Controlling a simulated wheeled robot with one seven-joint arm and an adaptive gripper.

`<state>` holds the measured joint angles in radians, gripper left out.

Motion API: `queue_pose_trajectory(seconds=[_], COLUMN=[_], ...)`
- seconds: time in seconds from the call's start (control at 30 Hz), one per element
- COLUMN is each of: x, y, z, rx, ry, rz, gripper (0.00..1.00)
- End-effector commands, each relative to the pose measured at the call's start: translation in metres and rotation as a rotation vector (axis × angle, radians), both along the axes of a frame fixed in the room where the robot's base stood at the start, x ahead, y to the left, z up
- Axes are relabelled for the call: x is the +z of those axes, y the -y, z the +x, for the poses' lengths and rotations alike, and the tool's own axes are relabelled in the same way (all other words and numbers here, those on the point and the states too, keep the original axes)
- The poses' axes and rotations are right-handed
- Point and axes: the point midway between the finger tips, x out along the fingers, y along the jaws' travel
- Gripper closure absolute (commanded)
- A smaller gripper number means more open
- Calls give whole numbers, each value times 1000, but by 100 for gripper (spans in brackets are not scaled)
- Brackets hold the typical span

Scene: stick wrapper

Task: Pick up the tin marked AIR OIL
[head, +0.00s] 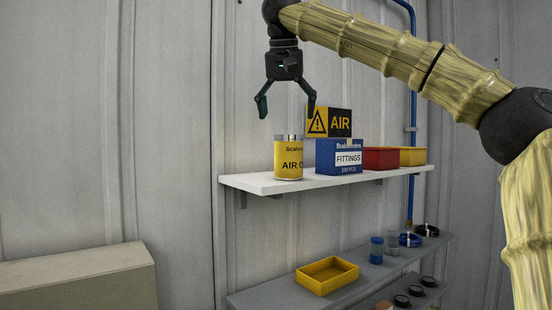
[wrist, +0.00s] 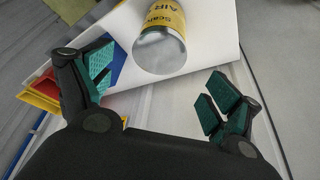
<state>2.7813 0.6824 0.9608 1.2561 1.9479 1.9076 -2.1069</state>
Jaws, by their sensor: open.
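The yellow tin marked AIR OIL (head: 288,160) stands upright near the left end of the white upper shelf (head: 254,183). It has a silver top, and part of its label is turned out of sight. My gripper (head: 286,104) hangs above the tin with its fingers spread, open and empty. In the wrist view the tin (wrist: 166,30) shows its silver top, beyond and between the spread fingers of my gripper (wrist: 160,97). No finger touches it.
A blue FITTINGS box (head: 338,158) stands just right of the tin, with a red bin (head: 381,159) and a yellow bin (head: 413,156) farther right. An AIR warning sign (head: 329,122) is behind. The lower shelf holds a yellow tray (head: 328,276) and jars. Space left of the tin is clear.

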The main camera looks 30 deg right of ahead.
Motion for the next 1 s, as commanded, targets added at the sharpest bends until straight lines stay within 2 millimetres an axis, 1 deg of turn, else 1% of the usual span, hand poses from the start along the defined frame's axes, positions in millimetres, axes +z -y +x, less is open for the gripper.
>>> queue_pose_trajectory(seconds=[0.3,0.4,0.57,0.9,1.0], x=[-40,-47,-54,-92,-98], y=[12,14,15,21,23], z=[17,19,21,32,34], rx=[-2,-2,-2,1,-1], ry=[-6,-5,-5,-5,-4], rz=[1,0,0,1,1], gripper=[10,10,10,10,10])
